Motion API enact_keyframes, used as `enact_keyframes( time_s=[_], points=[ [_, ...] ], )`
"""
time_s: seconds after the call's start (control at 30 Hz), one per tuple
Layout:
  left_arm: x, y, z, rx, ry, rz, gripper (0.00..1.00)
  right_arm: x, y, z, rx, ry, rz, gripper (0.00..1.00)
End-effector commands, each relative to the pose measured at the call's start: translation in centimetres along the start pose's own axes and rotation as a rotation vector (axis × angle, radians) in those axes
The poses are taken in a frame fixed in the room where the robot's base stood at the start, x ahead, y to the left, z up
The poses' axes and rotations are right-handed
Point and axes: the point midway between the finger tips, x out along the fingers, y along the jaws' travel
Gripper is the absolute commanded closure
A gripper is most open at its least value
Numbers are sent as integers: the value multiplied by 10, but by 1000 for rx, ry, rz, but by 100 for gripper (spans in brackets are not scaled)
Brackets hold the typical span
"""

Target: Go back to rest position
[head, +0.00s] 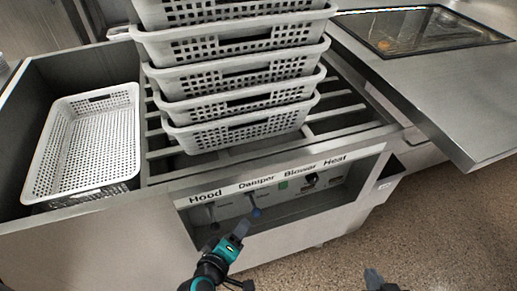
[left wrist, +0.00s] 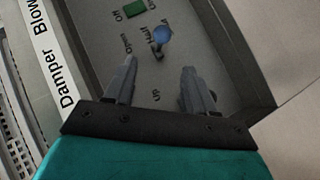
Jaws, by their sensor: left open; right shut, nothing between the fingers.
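My left gripper (head: 240,231) is in front of the control panel, just below the damper lever. In the left wrist view its two fingers (left wrist: 158,84) are apart with nothing between them. The blue-knobbed damper lever (head: 256,212) stands beyond the fingertips; its round knob (left wrist: 163,36) shows clear of them in the left wrist view. My right gripper (head: 374,279) shows only as a dark tip at the bottom edge of the head view, over the floor. It is shut and nothing shows in it.
A stack of white perforated baskets (head: 245,82) stands on the slatted metal rack. Another white basket (head: 86,150) sits in the bin at left. The panel (head: 290,183) reads Hood, Damper, Blower, Heat. A steel counter (head: 440,90) juts out at right. The floor (head: 430,230) at lower right is clear.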

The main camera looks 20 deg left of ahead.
Motion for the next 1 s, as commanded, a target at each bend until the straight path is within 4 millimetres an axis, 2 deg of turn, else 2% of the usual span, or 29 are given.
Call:
enact_keyframes(
  time_s=[0.17,0.27,0.47,0.6,0.7,0.83,1.0],
  points=[
    [-1,1,0,16,-5,3,45,0,0,0,0,0,-1,100],
    [-7,6,0,112,-32,18,45,0,0,0,0,0,-1,100],
    [-33,20,-4,558,-131,45,45,0,0,0,0,1,-1,100],
    [-52,21,-14,882,-182,18,45,0,0,-1,0,1,-1,100],
    [-62,20,-24,1053,-199,-12,45,0,0,-1,0,2,-1,100],
    [-69,19,-32,1173,-209,-42,45,0,0,-1,0,2,-1,100],
    [-71,18,-34,1203,-211,-50,45,0,0,-1,0,3,0,100]
  ],
)
